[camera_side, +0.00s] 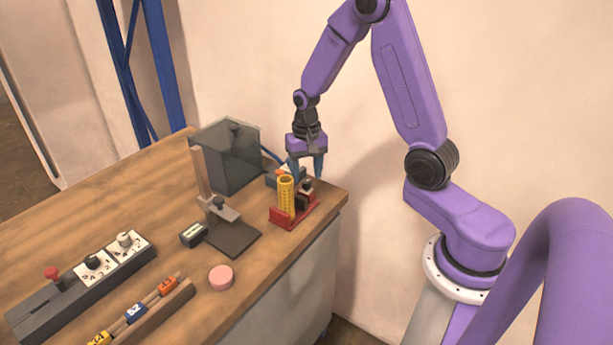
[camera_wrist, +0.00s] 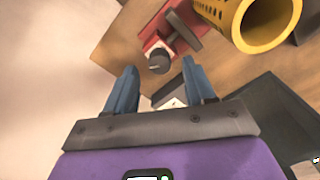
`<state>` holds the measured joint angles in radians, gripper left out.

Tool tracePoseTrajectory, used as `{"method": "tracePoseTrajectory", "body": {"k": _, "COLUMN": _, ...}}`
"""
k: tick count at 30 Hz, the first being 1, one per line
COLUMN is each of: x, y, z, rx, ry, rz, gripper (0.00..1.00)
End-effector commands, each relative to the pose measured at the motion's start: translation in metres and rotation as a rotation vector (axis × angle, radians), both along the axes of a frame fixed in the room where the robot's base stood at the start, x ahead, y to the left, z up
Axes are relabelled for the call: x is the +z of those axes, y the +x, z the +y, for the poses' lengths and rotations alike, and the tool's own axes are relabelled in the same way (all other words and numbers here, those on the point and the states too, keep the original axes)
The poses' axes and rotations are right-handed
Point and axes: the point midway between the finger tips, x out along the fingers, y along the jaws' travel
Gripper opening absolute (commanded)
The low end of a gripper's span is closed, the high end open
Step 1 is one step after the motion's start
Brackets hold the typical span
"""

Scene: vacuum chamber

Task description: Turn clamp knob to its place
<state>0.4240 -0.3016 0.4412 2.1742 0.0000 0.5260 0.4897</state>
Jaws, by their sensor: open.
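A red fixture (camera_side: 283,220) stands near the table's right corner, holding a yellow perforated tube (camera_side: 286,193). Behind the tube, a small dark knob (camera_side: 306,184) sits on the fixture. In the wrist view this dark knob (camera_wrist: 160,62) shows on a pale and red block, with the yellow tube (camera_wrist: 268,22) to its right. My gripper (camera_side: 307,172) points down over the knob end of the fixture. Its blue fingers are apart and empty. In the wrist view the knob appears between the fingertips of my gripper (camera_wrist: 160,72); I cannot tell the remaining height.
A grey translucent box (camera_side: 228,155) stands behind a small clamp stand (camera_side: 232,238). A pink disc (camera_side: 221,277) lies in front. A panel with dials (camera_side: 70,295) and a rack of labelled pieces (camera_side: 150,315) are at the front left. The table's right edge is close to the fixture.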

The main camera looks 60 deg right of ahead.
Motion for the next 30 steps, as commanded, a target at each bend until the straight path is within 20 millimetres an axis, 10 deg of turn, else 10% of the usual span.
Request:
{"method": "tracePoseTrajectory", "body": {"k": 16, "x": -0.019, "y": 0.000, "z": 0.000, "rx": -0.001, "ry": 0.000, "rz": 0.000, "gripper": 0.54}}
{"method": "tracePoseTrajectory", "body": {"k": 21, "x": -0.019, "y": 0.000, "z": 0.000, "rx": -0.001, "ry": 0.000, "rz": 0.000, "gripper": 0.02}}
{"method": "tracePoseTrajectory", "body": {"k": 30, "x": -0.019, "y": 0.000, "z": 0.000, "rx": 0.076, "ry": 0.000, "rz": 0.000, "gripper": 0.00}}
